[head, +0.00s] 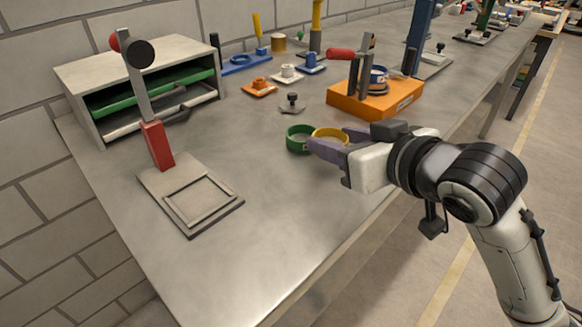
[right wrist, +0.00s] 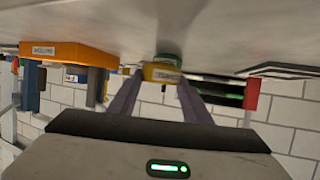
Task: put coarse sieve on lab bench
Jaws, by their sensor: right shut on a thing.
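A yellow ring-shaped sieve (head: 331,134) and a green ring-shaped sieve (head: 297,139) are side by side at the bench's front part; their labels are unreadable, so I cannot tell which is the coarse one. My right gripper (head: 318,147) is shut on the yellow sieve. In the right wrist view the yellow sieve (right wrist: 161,73) shows between my fingertips, with the green sieve (right wrist: 168,57) just behind it. Whether the yellow sieve touches the lab bench (head: 262,210) is unclear. My left gripper is out of view.
An orange stand (head: 395,101) with tools is behind my right gripper. Small coloured holders, such as an orange one (head: 259,88), stand farther back.

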